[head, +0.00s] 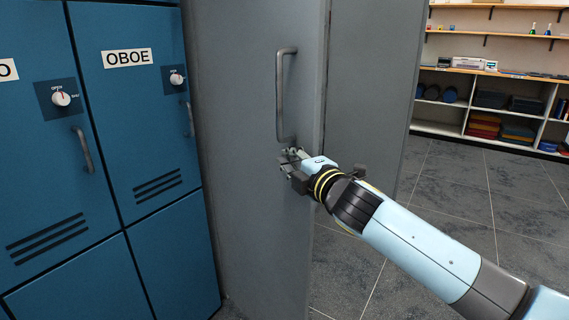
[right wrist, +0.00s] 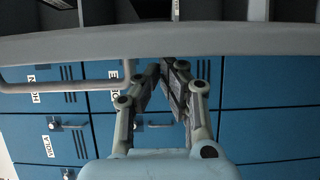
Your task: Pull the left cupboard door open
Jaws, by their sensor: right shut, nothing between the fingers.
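A tall grey door panel (head: 235,130) stands beside the blue lockers in the head view. A vertical grey bar handle (head: 280,95) is fixed on it near its right edge. A second grey panel (head: 372,90) shows to the right; I cannot tell how the two join. My right gripper (head: 290,155) is shut and empty, just below the handle's lower end, close to the panel. In the right wrist view its fingers (right wrist: 167,72) meet at the tips, to the right of the handle bar (right wrist: 60,86), below a grey band (right wrist: 180,42). My left gripper is not in view.
Blue lockers (head: 130,95), one labelled OBOE, stand at the left with dials and small handles. Shelves (head: 490,95) with boxes and glassware are at the back right. The dark tiled floor (head: 440,200) is clear between the shelves and my right arm.

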